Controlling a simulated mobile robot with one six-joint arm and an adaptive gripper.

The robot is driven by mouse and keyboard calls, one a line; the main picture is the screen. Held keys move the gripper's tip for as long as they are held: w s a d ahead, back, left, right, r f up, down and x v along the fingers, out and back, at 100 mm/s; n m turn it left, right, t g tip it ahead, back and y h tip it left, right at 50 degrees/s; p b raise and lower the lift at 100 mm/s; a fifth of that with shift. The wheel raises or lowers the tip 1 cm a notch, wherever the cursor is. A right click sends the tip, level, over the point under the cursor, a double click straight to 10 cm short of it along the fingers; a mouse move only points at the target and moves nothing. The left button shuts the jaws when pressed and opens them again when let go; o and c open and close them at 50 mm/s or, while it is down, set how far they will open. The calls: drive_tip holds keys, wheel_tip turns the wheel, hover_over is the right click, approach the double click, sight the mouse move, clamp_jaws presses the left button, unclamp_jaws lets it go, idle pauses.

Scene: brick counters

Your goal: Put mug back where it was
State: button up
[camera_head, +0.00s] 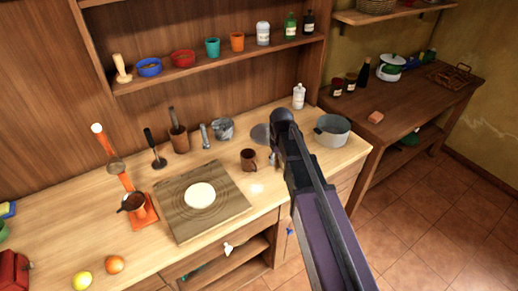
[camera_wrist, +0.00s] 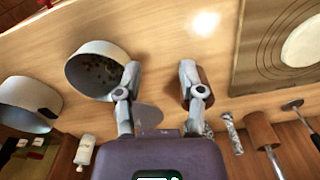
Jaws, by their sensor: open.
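A dark brown mug (camera_head: 248,160) stands on the wooden counter (camera_head: 100,205), to the right of a square wooden board (camera_head: 173,217). My gripper (camera_head: 272,158) is just to the right of the mug in the head view, partly hidden by my own arm. In the wrist view my gripper (camera_wrist: 160,78) is open, its two fingers spread with nothing held between them. A brown surface, likely the mug (camera_wrist: 205,76), shows behind the right finger, mostly hidden by it. I cannot tell whether they touch.
A metal canister (camera_head: 221,128), a white bottle (camera_head: 299,96) and an orange stand (camera_head: 146,212) are nearby. A shelf (camera_head: 200,68) holds bowls, cups and bottles.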

drive_tip(key=s+d+m, duration=0.4)
drive_tip(key=s+d, duration=0.7)
drive_tip(key=s, duration=0.4)
drive_tip(key=shift+s+d, duration=0.15)
drive_tip(key=shift+d, duration=0.2)
